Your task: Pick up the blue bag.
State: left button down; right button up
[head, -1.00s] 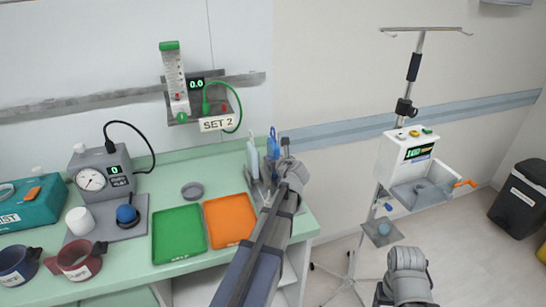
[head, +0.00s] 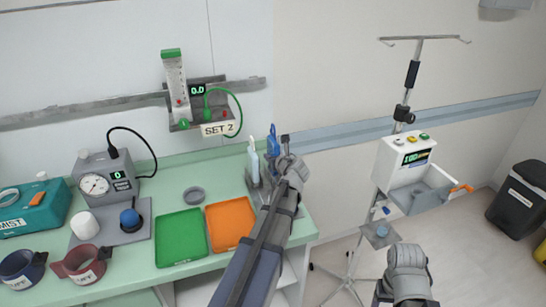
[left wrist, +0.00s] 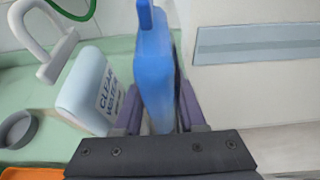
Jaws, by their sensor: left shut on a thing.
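The blue bag (head: 272,142) is at the right back of the green counter, its top showing just left of my left gripper (head: 282,152). In the left wrist view the blue bag (left wrist: 155,75) stands upright between the two fingers (left wrist: 157,118), which are shut on it. Its lower end is hidden behind the gripper body. A pale bag (head: 253,158) marked clear water is close on its left and also shows in the left wrist view (left wrist: 85,88). Of my right arm, only a grey link shows at the bottom right; its fingers are not visible.
A grey holder (head: 253,183) is below the bags. Orange (head: 231,222) and green (head: 180,238) trays and a grey round dish (head: 193,195) lie to the left. A pump stand (head: 404,160) stands right of the counter, with open floor between.

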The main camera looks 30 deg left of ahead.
notch_tip(320, 180, up, 7)
jog(key=p, duration=0.5)
jog(key=shift+p, duration=0.4)
jog(key=shift+c, duration=0.4)
